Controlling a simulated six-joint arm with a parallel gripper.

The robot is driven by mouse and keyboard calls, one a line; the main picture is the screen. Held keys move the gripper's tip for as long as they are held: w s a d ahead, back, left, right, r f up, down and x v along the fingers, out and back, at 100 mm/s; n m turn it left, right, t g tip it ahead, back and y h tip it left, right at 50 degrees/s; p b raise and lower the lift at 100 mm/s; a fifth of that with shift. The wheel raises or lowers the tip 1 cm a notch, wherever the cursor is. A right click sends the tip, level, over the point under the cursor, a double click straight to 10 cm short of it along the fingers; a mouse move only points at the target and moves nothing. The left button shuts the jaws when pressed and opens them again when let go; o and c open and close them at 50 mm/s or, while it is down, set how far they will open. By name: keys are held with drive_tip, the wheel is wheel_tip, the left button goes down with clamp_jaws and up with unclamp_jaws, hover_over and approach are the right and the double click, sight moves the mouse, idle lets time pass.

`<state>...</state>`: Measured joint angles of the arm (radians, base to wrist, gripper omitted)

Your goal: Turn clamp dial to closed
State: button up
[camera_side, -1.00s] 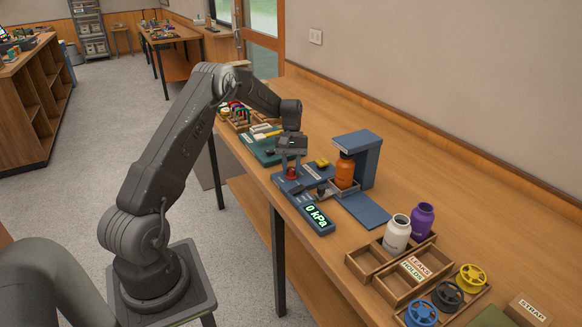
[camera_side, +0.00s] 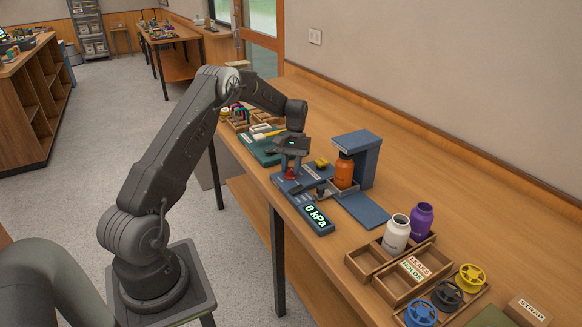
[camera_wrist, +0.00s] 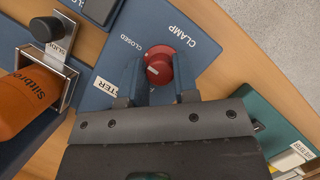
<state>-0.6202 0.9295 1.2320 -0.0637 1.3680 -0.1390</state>
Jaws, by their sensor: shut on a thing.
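The red clamp dial (camera_wrist: 160,66) sits on the blue test stand, between the two fingers of my gripper (camera_wrist: 160,82) in the wrist view. The gripper is shut on it. The word CLOSED is printed beside the dial at upper left, and CLAMP at upper right. A short white mark shows on the dial's face, toward its lower left. In the side view the dial (camera_side: 290,175) is partly hidden under my gripper (camera_side: 291,165). The display (camera_side: 317,215) on the stand reads 0 kPa.
An orange bottle (camera_side: 344,171) stands in the blue test stand (camera_side: 360,148), near a slide knob (camera_wrist: 46,29). A white bottle (camera_side: 396,234) and a purple bottle (camera_side: 421,219) stand in the wooden tray. A green board (camera_side: 256,150) lies behind my gripper.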

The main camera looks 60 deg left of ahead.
drive_tip(key=o, duration=0.9)
drive_tip(key=shift+v, duration=6.9)
drive_tip(key=shift+d+r, duration=0.1)
